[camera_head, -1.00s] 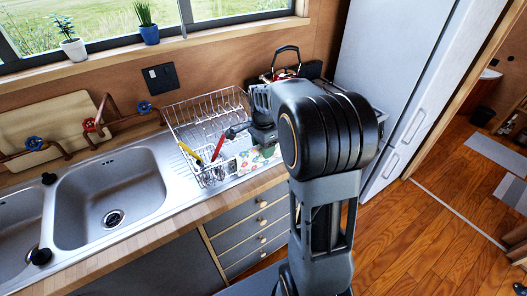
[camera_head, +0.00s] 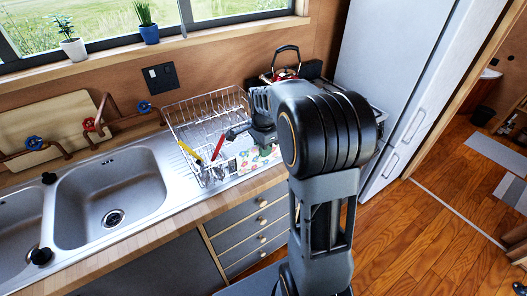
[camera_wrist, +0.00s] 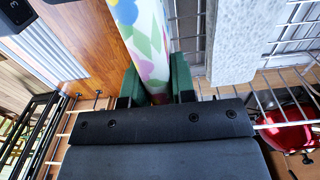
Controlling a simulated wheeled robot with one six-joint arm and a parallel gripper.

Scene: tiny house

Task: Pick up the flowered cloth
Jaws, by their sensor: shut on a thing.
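The flowered cloth (camera_head: 257,160), white with coloured flowers, shows in the head view at the right front of the dish rack, partly hidden by my arm. In the wrist view the cloth (camera_wrist: 142,38) runs up from between the green-padded fingers of my gripper (camera_wrist: 157,88). My gripper is shut on the cloth. In the head view my arm hides most of the gripper, and I cannot tell whether the cloth still touches the counter.
The wire dish rack (camera_head: 205,118) stands close to the left of my gripper, with yellow and red-handled utensils in it. A red kettle (camera_head: 285,73) is behind the arm. The sink (camera_head: 110,190) is left, the fridge (camera_head: 385,70) right. The floor at right is open.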

